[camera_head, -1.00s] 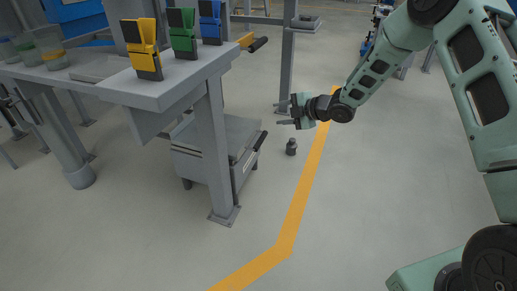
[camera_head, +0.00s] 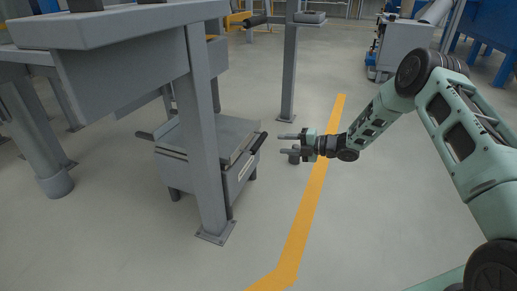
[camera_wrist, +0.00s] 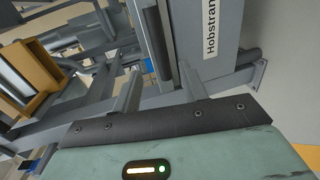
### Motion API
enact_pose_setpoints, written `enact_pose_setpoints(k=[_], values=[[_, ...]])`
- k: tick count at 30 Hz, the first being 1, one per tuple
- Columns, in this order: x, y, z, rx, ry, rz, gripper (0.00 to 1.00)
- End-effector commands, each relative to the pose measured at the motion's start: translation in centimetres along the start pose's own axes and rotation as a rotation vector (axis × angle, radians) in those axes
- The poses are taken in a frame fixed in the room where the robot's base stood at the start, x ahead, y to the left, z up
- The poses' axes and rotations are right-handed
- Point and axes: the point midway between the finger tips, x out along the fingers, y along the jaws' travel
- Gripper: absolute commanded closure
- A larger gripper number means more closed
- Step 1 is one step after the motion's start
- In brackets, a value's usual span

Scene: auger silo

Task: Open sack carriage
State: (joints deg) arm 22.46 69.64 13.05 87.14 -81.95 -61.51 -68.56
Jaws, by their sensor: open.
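The sack carriage (camera_head: 246,169) is a grey box-like unit with a flat top, low under the grey bench and behind its front leg. A dark bar handle (camera_head: 259,144) runs along its right side.
A grey post (camera_head: 289,75) stands further back.

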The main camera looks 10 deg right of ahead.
Motion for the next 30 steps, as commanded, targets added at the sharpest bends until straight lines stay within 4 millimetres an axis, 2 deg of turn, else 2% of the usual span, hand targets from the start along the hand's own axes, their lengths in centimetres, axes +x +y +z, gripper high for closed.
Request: enact_pose_setpoints(k=[1, 9, 15, 21, 29, 30], values=[[1.3, -0.5, 0.0, -0.002, 0.001, 0.001, 0.57], [6.8, -0.5, 0.0, -0.002, 0.001, 0.001, 0.57], [9.7, -0.3, 0.0, 0.000, 0.000, 0.000, 0.57], [10.9, -0.1, 0.0, 0.000, -0.001, 0.000, 0.57], [10.9, 0.0, 0.0, 0.001, -0.001, 0.000, 0.57], [10.9, 0.0, 0.0, 0.001, -0.001, 0.000, 0.65]])
